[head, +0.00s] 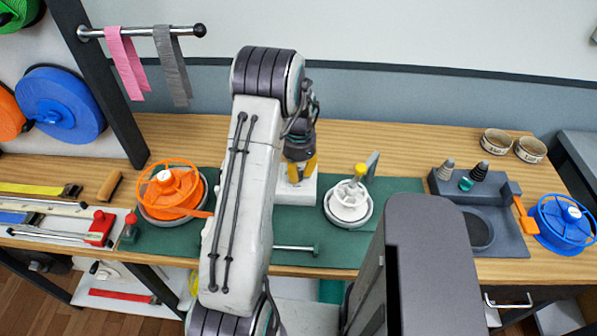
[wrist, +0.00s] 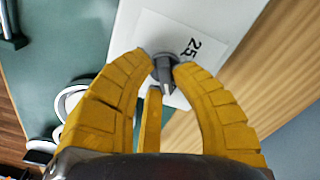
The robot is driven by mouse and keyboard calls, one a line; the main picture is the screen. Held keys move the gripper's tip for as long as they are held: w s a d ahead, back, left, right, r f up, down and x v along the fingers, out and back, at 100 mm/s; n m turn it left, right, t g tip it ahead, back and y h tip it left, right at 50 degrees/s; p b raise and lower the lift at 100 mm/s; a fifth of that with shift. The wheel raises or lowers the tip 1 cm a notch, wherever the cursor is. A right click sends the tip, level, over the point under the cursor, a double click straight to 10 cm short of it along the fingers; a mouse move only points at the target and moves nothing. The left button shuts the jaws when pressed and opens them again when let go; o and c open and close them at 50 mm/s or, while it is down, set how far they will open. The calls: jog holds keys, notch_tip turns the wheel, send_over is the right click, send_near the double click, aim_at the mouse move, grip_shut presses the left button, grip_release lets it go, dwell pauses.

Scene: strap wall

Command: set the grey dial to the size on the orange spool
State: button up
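The grey dial (wrist: 164,70) sits on a white box (head: 296,190) and shows in the wrist view as a small grey knob with a pointer. A white card (wrist: 196,46) behind it reads 25, seen tilted. My gripper (wrist: 165,62) has its yellow fingers on both sides of the dial, with the fingertips against it. In the head view my gripper (head: 299,172) is above the white box and hides the dial. The orange spool (head: 172,192) lies in a grey round holder on the green mat at left; its white hub label is too small to read.
A white reel (head: 348,203) with a yellow knob stands right of the box. A dark grey block with cones (head: 480,210) and a blue spool (head: 562,224) are at right. Red-handled tools (head: 100,228) lie at left. Pink and grey straps (head: 126,62) hang from a rail.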

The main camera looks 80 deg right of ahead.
grip_shut()
jog(key=shift+f+n+b, duration=0.1)
jog(key=shift+n+b, duration=0.2)
jog(key=n+b, duration=0.2)
jog(key=n, duration=0.1)
jog(key=shift+f, duration=0.1)
jog(key=n+b, duration=0.1)
jog(key=n, duration=0.3)
jog(key=shift+d+b, duration=0.1)
jog(key=shift+b, duration=0.2)
jog(key=shift+n+b, duration=0.4)
jog(key=shift+n, duration=1.8)
jog(key=o, duration=0.6)
grip_release()
jog(key=shift+d, duration=0.1)
jog(key=shift+o, duration=0.2)
jog(key=shift+r, duration=0.2)
